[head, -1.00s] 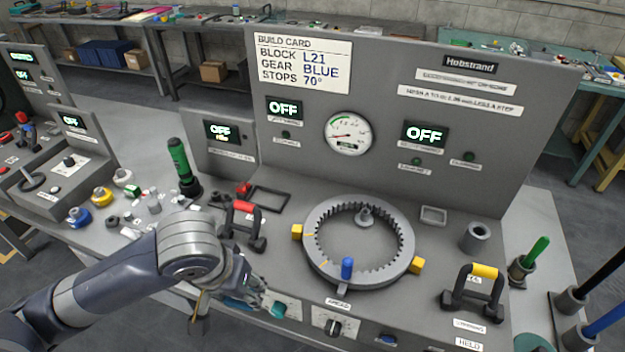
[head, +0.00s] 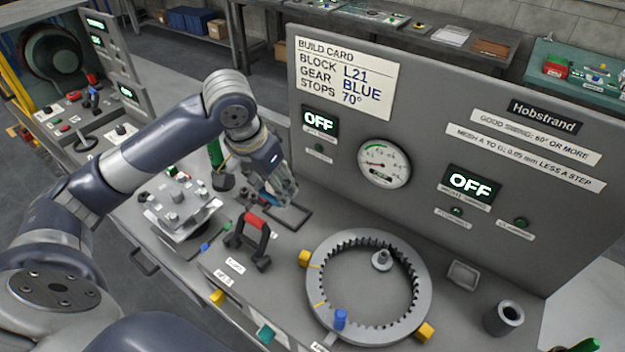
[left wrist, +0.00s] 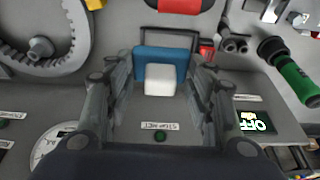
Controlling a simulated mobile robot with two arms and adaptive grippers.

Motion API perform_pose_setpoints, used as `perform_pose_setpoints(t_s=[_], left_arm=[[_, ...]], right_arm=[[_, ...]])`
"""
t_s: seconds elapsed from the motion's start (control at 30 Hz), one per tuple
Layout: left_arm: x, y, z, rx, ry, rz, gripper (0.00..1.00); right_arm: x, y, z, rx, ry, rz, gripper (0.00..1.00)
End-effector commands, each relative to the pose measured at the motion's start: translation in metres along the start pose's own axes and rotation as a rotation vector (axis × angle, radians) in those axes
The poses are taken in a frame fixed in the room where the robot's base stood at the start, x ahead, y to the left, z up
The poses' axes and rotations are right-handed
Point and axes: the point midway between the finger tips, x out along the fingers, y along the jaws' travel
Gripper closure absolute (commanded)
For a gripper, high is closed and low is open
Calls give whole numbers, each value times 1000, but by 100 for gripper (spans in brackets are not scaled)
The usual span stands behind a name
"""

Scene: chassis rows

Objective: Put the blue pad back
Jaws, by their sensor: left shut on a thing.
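The blue pad (left wrist: 172,63), with a white block-like part (left wrist: 160,80) on its near side, sits between the fingers of my left gripper (left wrist: 160,84) in the left wrist view. In the head view my left gripper (head: 278,196) is shut on it, and only a bit of blue (head: 266,199) shows by the fingers. The gripper is close above a thin black rectangular frame (head: 306,220) on the bench. The frame also shows behind the pad in the left wrist view (left wrist: 142,36). I cannot tell whether the pad touches it. My right gripper is not in view.
A red-topped black handle (head: 252,222) stands just in front of the frame. A toothed grey ring (head: 420,290) with yellow blocks and a blue peg (head: 340,319) lies to the right. The upright panel (head: 440,130) rises behind; a green-handled tool (head: 216,155) is left of the gripper.

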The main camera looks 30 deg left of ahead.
Motion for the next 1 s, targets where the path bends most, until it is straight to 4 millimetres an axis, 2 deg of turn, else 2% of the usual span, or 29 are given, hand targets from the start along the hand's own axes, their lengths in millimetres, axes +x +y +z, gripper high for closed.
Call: perform_pose_setpoints(t_s=[0.03, 0.13, 0.3, 0.4, 0.6, 0.7, 0.8, 1.0], left_arm=[[-1, 1, -15, -2, 1, 4, 74], [6, 1, -37, -3, 1, 2, 74], [17, 1, -73, -2, -1, 0, 74], [23, 1, -93, -2, 0, 0, 74], [33, 1, -128, -1, -1, -1, 74], [61, 0, -115, -1, -10, -3, 74], [80, -1, -111, 0, -6, -3, 74], [100, 0, -106, 0, -2, -2, 74]], right_arm=[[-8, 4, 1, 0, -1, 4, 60], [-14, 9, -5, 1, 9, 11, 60], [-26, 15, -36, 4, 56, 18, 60], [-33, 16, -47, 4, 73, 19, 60], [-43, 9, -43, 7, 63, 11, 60], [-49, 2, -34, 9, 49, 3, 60], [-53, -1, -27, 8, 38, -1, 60], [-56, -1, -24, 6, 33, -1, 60]])
